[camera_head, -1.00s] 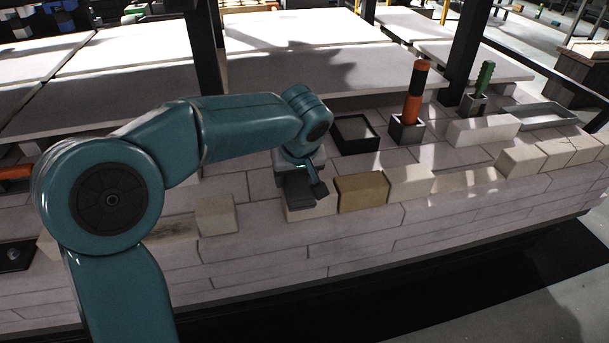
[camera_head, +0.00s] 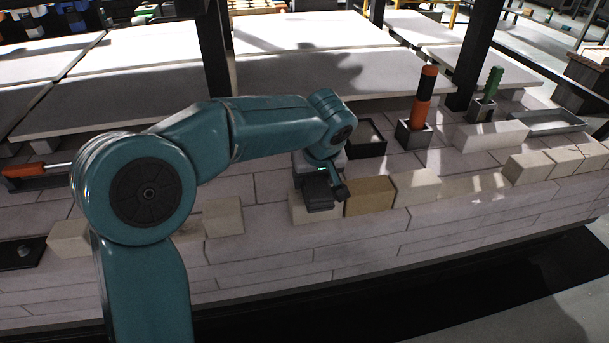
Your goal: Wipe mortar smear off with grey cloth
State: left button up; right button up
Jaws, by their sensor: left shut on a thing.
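My left gripper (camera_head: 324,192) is low over the front row of bricks on the kiln car, jaws pointing down. It is shut on a small dark grey thing, which I take to be the grey cloth; the jaws and wrist hide most of it. A pale brick (camera_head: 308,213) lies just below the jaws, and a tan brick (camera_head: 370,196) stands right beside them. I cannot tell whether the cloth touches a brick. No mortar smear can be made out; it may be hidden behind the gripper. My right gripper is not in view.
A black open tray (camera_head: 380,150) lies behind the gripper. Holders with an orange-and-black tool (camera_head: 423,100) and a green-handled tool (camera_head: 488,88) stand to the right, near a grey tray (camera_head: 543,122). An orange-handled tool (camera_head: 28,170) lies left. Dark posts and white slabs are behind.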

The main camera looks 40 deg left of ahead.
pick_arm(q)
jog(key=shift+d, duration=0.1)
dwell(0.4)
jog(key=shift+w+d+p, duration=0.45)
jog(key=shift+w+d, duration=0.55)
jog(key=shift+w, duration=0.25)
jog(key=shift+s+a, duration=0.1)
jog(key=shift+s+a+f+b, duration=0.15)
jog(key=shift+s+a+b, duration=0.25)
jog(key=shift+s+b, duration=0.05)
jog(key=shift+s+a+b, duration=0.3)
jog(key=shift+s+a, duration=0.25)
jog(key=shift+s, duration=0.15)
